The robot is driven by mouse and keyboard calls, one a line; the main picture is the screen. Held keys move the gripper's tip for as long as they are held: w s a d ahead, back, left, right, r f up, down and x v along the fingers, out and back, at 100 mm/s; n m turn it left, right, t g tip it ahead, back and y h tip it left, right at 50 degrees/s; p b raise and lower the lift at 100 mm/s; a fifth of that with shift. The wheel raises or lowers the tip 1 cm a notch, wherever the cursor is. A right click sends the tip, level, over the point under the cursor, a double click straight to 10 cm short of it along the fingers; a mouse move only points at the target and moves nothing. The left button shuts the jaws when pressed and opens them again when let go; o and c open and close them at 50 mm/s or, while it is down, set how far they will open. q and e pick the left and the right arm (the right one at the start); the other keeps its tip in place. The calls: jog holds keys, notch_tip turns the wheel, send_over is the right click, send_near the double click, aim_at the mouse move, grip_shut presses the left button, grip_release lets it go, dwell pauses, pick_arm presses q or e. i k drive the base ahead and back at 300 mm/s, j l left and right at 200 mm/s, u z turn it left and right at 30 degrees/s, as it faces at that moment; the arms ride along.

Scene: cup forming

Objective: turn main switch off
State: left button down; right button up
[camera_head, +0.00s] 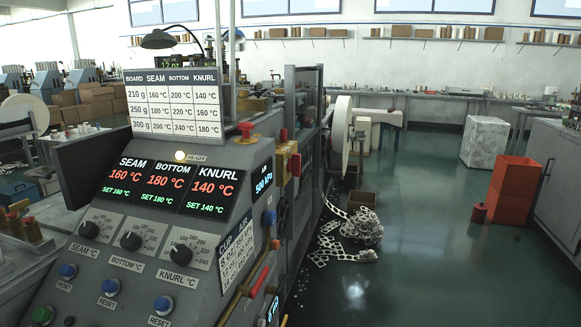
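The machine's sloped control panel (140,225) fills the lower left. No label in view reads "main switch". A yellow box with a red part (295,165) is mounted on the machine's right side, and it may be the main switch; its on or off position cannot be read. The displays are lit: seam (122,174) 160 °C, bottom (165,180) 180 °C and knurl (214,188) 140 °C. A ready lamp (180,156) glows above them. The air display (263,182) reads 500 kPa. Neither of my grippers is in view.
A red-handled lever (258,281) sticks out at the panel's right edge. Several dials and blue reset buttons (163,305) sit on the panel. Paper scrap (355,229) lies on the floor beside the machine.

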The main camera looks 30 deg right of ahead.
aim_at(294, 165)
jog(key=z, duration=1)
jog(key=i+l+u, duration=0.15)
jog(key=u, duration=0.25)
jog(key=i+l+u, duration=0.15)
jog(key=l+u, duration=0.25)
jog(key=i+l+u, duration=0.15)
jog(key=l, duration=0.25)
jog(key=i+l+u, duration=0.2)
jog(key=l, duration=1.1)
jog(key=i+u, duration=0.05)
jog(key=i, duration=0.05)
